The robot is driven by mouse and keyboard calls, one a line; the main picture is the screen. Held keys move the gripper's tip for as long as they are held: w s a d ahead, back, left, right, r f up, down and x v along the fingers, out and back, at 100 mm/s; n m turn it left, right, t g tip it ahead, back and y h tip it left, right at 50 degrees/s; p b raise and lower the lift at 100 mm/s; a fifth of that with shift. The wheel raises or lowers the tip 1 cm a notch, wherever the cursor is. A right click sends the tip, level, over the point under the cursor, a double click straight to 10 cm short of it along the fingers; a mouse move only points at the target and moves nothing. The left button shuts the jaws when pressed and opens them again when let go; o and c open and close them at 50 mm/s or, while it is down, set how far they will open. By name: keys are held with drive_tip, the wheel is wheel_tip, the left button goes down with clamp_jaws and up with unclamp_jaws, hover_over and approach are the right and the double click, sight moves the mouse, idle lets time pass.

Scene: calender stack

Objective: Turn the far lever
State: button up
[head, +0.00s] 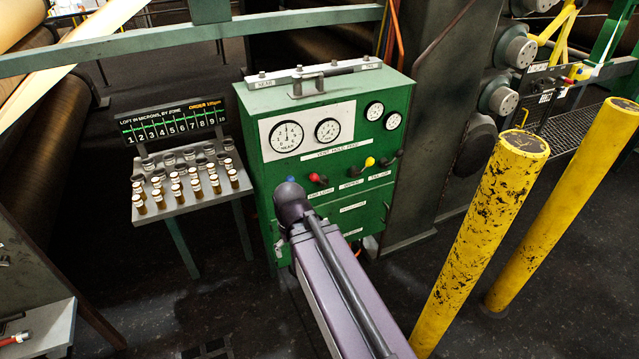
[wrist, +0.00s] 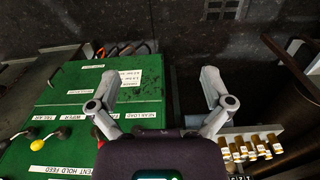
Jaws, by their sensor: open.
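A green cabinet (head: 325,245) carries a row of small levers across its front. A red-knobbed lever (head: 314,177) is just right of my arm's end, with a yellow-knobbed lever (head: 369,162) and a black knob (head: 399,154) further right. A blue knob (head: 290,179) shows at the arm's end.
A sample stand (head: 190,207) with several small jars is left of the cabinet. Two yellow bollards (head: 480,235) stand on the right. Gauges (head: 286,136) sit above the levers. Dark floor (head: 420,270) is open between cabinet and bollards.

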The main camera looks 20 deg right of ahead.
idle(0.3)
drive_tip(key=c, duration=0.3)
drive_tip(key=w+d+f+m+t+y+b, duration=0.2)
drive_tip(key=w+d+f+m+y+b, duration=0.25)
drive_tip(key=w+b, duration=0.25)
drive_tip(key=w+d+f+m+t+y+b, duration=0.2)
drive_tip(key=w+d+f+m+y+b, duration=0.15)
drive_tip(key=w+m+b, duration=0.3)
drive_tip(key=w+d+r+m+t+y+b, duration=0.1)
drive_tip(key=w+d+m+t+b, duration=0.3)
drive_tip(key=d, duration=0.6)
drive_tip(key=w+d+r+m+t+y+b, duration=0.1)
drive_tip(key=w+d+m+t+y+b, duration=0.2)
drive_tip(key=d, duration=0.7)
drive_tip(key=w+m+t+b, duration=0.1)
drive_tip(key=m+t+b, duration=0.1)
drive_tip(key=m+b, duration=0.1)
drive_tip(key=shift+r+b, duration=0.2)
drive_tip(key=shift+b, duration=0.15)
drive_tip(key=shift+w+a, duration=0.15)
